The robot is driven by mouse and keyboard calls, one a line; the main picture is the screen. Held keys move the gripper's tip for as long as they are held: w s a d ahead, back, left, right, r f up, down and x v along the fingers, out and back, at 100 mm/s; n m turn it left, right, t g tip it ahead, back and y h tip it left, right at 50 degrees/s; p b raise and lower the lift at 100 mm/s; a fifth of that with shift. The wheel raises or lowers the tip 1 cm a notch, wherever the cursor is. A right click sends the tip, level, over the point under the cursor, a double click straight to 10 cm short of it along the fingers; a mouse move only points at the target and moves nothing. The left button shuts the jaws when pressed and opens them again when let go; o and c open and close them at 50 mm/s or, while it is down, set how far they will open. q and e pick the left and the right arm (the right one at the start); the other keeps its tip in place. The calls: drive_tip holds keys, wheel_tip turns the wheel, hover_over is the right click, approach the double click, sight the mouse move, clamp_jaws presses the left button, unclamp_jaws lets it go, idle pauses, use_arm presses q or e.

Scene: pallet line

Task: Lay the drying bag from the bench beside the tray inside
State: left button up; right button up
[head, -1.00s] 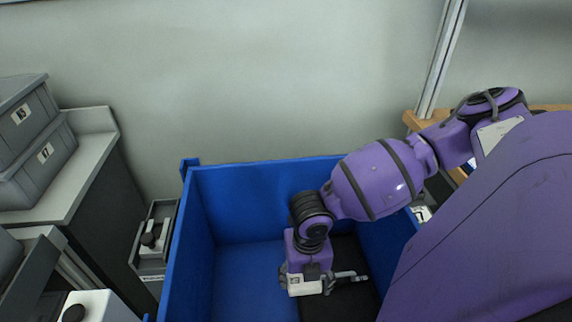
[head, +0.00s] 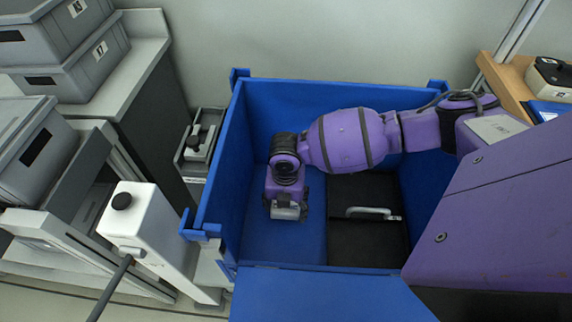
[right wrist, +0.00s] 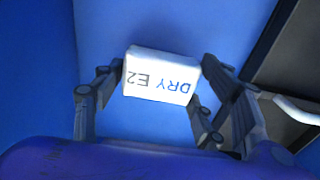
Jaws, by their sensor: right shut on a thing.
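The drying bag (right wrist: 160,75) is a small white block lettered "DRY E2" in the right wrist view. My right gripper (right wrist: 150,100) is shut on it, with a finger at each side. In the head view the right gripper (head: 287,208) points down inside a blue crate (head: 320,95), over its bare left part. Only a pale edge of the bag shows there; whether it touches the floor I cannot tell. A black case or tray (head: 365,235) with a light handle lies in the crate's right part. My left gripper is not in view.
The crate's blue walls stand around the right gripper, and its front flap (head: 330,295) is folded out. Grey bins (head: 35,150) stand on the left. A white post-like unit (head: 140,230) stands left of the crate. A wooden bench (head: 505,85) holds items at the back right.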

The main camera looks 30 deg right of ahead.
drive_tip(key=shift+s+d+f, duration=0.1)
drive_tip(key=shift+f, duration=1.1)
drive_tip(key=shift+f, duration=0.15)
drive_tip(key=o, duration=1.2)
drive_tip(key=shift+c, duration=0.2)
wheel_tip(320, 180, up, 11)
drive_tip(key=shift+p, duration=0.75)
drive_tip(key=shift+r, duration=0.65)
